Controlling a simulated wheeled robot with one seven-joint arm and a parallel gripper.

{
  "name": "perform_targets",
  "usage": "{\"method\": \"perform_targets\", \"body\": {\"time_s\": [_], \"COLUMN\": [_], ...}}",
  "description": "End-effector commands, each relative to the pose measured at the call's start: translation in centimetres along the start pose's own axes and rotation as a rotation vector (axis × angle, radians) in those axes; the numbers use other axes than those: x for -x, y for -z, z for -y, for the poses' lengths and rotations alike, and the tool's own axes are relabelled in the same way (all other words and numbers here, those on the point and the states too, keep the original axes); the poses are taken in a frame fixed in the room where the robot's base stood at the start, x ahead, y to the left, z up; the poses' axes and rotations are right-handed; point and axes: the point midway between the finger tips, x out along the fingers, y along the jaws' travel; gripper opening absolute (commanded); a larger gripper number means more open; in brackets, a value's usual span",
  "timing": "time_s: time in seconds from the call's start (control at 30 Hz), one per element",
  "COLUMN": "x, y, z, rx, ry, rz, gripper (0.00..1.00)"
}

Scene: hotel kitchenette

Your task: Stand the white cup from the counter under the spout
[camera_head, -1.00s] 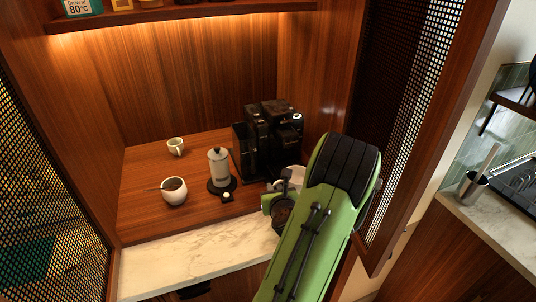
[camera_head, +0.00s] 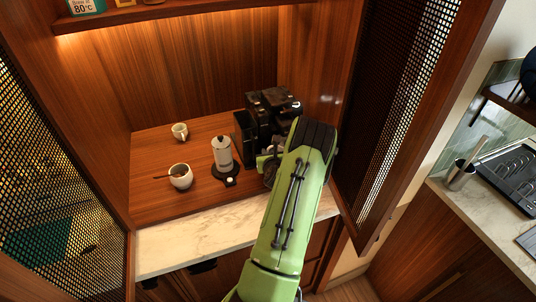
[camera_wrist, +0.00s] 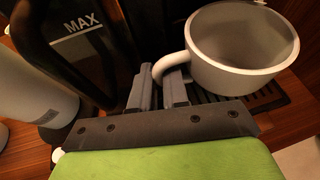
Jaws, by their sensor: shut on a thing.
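The white cup (camera_wrist: 235,72) is upright at the right of the wrist view, over or on a dark slatted drip tray (camera_wrist: 268,98); I cannot tell if it touches. My gripper (camera_wrist: 162,76) is shut on the cup's handle. The black coffee machine (camera_head: 250,135) stands at the right of the wooden counter in the head view, partly behind my green arm. Its clear tank marked MAX (camera_wrist: 85,50) shows in the wrist view. The spout is not clearly visible. The cup is hidden by my arm in the head view.
A moka-like white pot (camera_head: 222,152) stands on a dark round base left of the machine. A white bowl with a spoon (camera_head: 180,177) and a small mug (camera_head: 180,131) stand further left. A mesh door (camera_head: 400,110) is open on the right. The marble front edge (camera_head: 200,243) is clear.

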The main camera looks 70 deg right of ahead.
Motion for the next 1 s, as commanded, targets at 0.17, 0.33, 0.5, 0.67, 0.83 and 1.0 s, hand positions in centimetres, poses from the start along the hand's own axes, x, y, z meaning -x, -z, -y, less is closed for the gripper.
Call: {"method": "perform_targets", "body": {"time_s": [0.17,0.33,0.5,0.67,0.83,1.0], "x": [0.0,0.0,0.1,2.1,6.7,10.4], "y": [0.1,0.0,-0.1,-0.1,0.1,0.1], "z": [0.0,0.0,0.0,0.1,0.2,0.1], "rx": [0.0,0.0,0.0,-0.001,-0.002,-0.001], "ry": [0.0,0.0,0.0,0.0,0.005,0.003], "rz": [0.0,0.001,0.001,-0.001,-0.002,-0.001], "gripper": [0.16,0.25,0.25,0.25,0.25,0.25]}}
